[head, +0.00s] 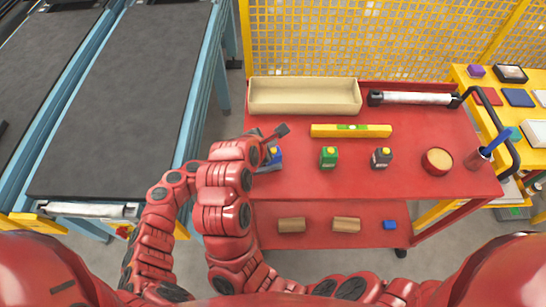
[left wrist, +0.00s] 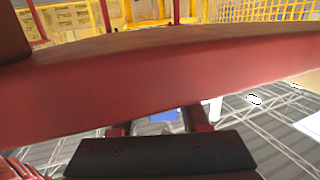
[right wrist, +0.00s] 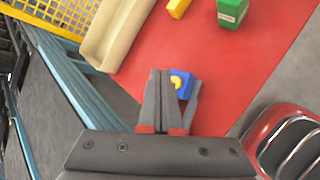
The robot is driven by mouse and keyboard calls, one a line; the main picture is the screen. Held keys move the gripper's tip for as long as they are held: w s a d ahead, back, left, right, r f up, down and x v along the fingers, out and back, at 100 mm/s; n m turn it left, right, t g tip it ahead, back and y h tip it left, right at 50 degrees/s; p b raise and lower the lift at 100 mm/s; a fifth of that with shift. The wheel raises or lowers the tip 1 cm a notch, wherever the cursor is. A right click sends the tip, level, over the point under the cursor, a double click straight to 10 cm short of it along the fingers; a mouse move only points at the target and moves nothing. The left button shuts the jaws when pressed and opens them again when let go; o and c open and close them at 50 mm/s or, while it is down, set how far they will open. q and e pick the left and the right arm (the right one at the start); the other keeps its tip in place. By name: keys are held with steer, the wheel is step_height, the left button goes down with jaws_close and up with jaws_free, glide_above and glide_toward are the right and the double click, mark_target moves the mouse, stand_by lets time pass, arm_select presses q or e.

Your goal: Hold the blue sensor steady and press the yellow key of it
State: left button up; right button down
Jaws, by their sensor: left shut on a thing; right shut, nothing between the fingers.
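The blue sensor (head: 276,155) stands near the left end of the red cart top. Its yellow key shows in the right wrist view on the blue body (right wrist: 186,85). My left gripper (head: 267,162) is shut on the sensor; one dark finger lies beside it in the right wrist view. In the left wrist view a red surface close up hides most of the fingers. My right gripper (right wrist: 163,73) is shut and empty, just left of the sensor in its own wrist view. In the head view its dark tip (head: 282,130) shows above the sensor; whether it touches the key cannot be told.
A green sensor (head: 329,158) and a grey one (head: 381,158) stand to the right. Behind are a yellow level (head: 350,131) and a beige tray (head: 304,112). A round red tin (head: 437,161) is further right. A conveyor (head: 110,100) runs at left.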

step_height(320, 180, up, 4)
steer(key=shift+f, duration=0.1)
stand_by(0.5)
arm_select(q)
steer(key=o, duration=1.1)
steer(key=shift+c, duration=0.2)
steer(key=shift+a, duration=0.15)
steer(key=v, duration=1.1)
steer(key=shift+a, duration=0.4)
steer(key=shift+s, duration=0.1)
